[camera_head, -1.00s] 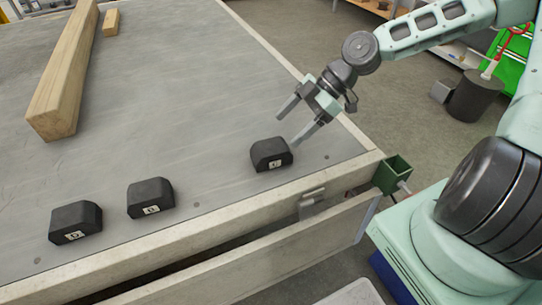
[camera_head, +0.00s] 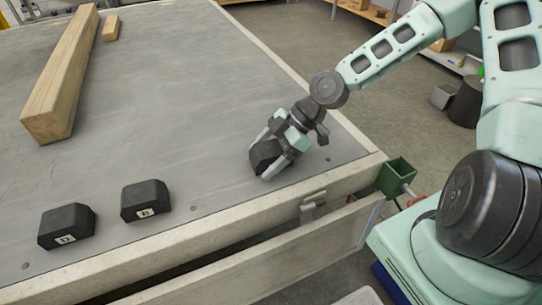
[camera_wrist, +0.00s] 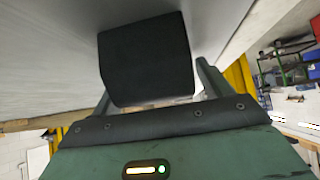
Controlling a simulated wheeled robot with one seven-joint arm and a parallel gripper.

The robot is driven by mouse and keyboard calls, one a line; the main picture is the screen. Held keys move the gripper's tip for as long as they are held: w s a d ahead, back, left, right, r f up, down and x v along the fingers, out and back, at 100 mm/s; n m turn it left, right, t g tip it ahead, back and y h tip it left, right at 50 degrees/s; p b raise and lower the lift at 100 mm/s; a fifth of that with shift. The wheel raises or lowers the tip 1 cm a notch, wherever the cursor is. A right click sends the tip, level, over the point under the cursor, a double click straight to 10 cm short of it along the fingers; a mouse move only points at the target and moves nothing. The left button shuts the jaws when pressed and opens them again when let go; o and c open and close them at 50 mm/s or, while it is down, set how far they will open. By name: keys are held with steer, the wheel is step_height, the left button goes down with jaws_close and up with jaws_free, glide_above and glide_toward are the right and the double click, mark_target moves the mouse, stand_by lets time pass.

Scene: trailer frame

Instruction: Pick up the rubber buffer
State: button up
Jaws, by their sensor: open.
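Three black rubber buffers lie on the grey trailer bed. One rubber buffer (camera_head: 264,154) is near the right corner, between the fingers of my gripper (camera_head: 269,160). It fills the space between the fingers in the wrist view (camera_wrist: 148,60), and my gripper (camera_wrist: 155,90) is open around it there. I cannot tell whether either finger touches it. The other two buffers, one labelled D (camera_head: 67,227) and one labelled E (camera_head: 146,201), stand at the lower left, away from my gripper. The label of the right buffer is hidden.
A long wooden beam (camera_head: 62,75) and a small wood block (camera_head: 111,28) lie at the upper left of the trailer bed (camera_head: 190,90). A pale raised rail (camera_head: 225,225) runs along the near edge. A green bracket (camera_head: 398,176) sits at the corner.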

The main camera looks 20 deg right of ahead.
steer(key=c, duration=1.2)
steer(key=shift+c, duration=0.2)
